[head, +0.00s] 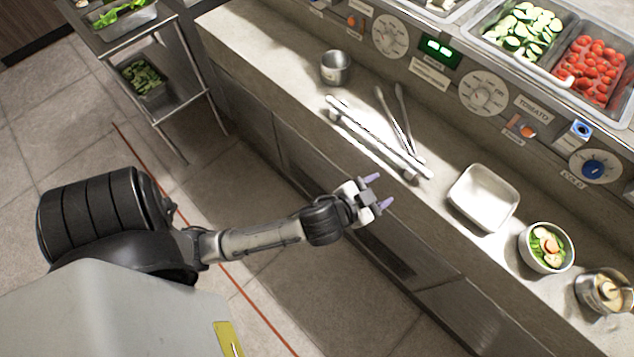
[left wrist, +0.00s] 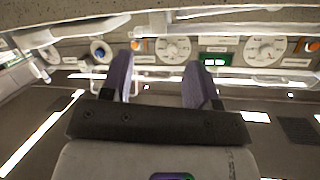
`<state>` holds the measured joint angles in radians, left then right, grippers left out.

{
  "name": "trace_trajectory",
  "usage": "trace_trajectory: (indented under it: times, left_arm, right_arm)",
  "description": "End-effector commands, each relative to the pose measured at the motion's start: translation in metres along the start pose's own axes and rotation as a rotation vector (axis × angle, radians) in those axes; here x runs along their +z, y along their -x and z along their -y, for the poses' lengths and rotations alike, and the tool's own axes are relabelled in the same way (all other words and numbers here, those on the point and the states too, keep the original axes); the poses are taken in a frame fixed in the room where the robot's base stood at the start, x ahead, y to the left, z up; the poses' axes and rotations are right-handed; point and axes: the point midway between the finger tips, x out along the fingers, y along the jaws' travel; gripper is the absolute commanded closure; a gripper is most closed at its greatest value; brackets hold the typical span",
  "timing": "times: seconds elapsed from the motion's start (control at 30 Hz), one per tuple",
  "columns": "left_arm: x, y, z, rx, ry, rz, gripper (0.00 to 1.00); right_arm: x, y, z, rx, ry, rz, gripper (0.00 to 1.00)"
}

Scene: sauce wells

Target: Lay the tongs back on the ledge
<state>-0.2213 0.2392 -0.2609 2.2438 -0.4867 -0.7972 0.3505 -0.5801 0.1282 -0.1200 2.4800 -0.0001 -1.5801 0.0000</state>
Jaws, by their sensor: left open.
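The metal tongs (head: 405,118) lie on the counter behind a bright two-bar rail, which looks like the ledge (head: 376,138). The two tong arms spread apart toward the panel and come together near the ledge's right end. I cannot tell whether they touch it there. My left gripper (head: 379,191) is open and empty at the counter's front edge, in front of the ledge and apart from the tongs. In the left wrist view its two fingers (left wrist: 160,80) stand apart with nothing held between them. My right gripper is not in view.
A steel cup (head: 336,68) stands beyond the ledge's left end. An empty white tray (head: 483,198), a salad bowl (head: 546,247) and a small pot (head: 603,291) stand to the right. The knob panel (head: 436,62) and the cucumber and tomato wells (head: 556,58) are at the back.

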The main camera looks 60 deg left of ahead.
Motion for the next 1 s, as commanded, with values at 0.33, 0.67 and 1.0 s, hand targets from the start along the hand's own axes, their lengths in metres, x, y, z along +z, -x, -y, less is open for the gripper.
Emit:
trace_trajectory:
  times: [0.33, 0.67, 1.0]
  left_arm:
    - [0.132, 0.135, -0.018, 0.207, 0.057, 0.784, 0.45]
    - [0.15, 0.18, -0.025, 0.314, 0.046, 0.957, 0.45]
    - [0.15, 0.179, -0.025, 0.313, 0.046, 0.956, 0.45]
  right_arm:
    - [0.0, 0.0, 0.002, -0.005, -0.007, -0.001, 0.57]
    - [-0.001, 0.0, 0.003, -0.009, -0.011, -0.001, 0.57]
    - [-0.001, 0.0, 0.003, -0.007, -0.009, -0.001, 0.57]
